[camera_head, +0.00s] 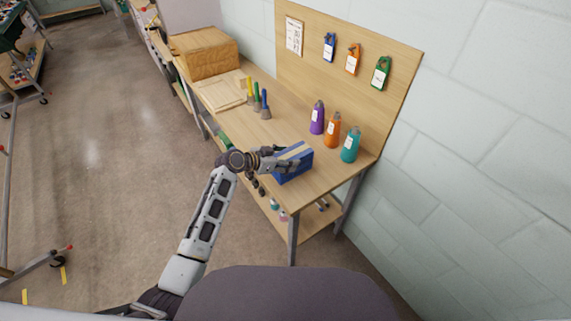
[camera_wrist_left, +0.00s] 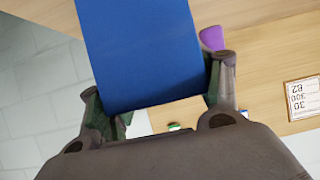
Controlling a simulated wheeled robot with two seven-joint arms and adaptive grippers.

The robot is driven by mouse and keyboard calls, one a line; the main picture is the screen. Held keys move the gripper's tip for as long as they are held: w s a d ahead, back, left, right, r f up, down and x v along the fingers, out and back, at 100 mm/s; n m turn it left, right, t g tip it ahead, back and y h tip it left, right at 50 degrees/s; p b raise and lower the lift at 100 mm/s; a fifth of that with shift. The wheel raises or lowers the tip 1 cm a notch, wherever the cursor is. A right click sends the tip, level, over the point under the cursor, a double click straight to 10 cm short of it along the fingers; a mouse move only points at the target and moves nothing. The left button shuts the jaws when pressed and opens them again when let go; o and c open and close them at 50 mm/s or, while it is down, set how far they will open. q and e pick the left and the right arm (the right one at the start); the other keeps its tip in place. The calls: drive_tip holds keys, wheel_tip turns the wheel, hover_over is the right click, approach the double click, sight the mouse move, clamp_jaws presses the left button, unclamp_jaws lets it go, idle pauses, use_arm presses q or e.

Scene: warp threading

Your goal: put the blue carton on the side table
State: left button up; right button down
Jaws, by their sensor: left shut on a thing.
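The blue carton (camera_head: 294,164), with a pale stripe along its top, is at the front edge of the wooden table (camera_head: 318,178). My left gripper (camera_head: 284,158) is shut on the carton, its fingers on either side of it. In the left wrist view the blue carton (camera_wrist_left: 140,50) fills the space between the fingers of the left gripper (camera_wrist_left: 160,100). I cannot tell whether the carton's underside touches the tabletop. My right gripper is not in view.
Purple (camera_head: 317,118), orange (camera_head: 332,130) and teal (camera_head: 350,145) bottles stand behind the carton. Brushes (camera_head: 257,100), a pale wooden tray (camera_head: 222,92) and a wooden box (camera_head: 204,54) are farther along. Tabletop between brushes and carton is clear.

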use_arm(q)
drive_tip(key=shift+f, duration=1.3)
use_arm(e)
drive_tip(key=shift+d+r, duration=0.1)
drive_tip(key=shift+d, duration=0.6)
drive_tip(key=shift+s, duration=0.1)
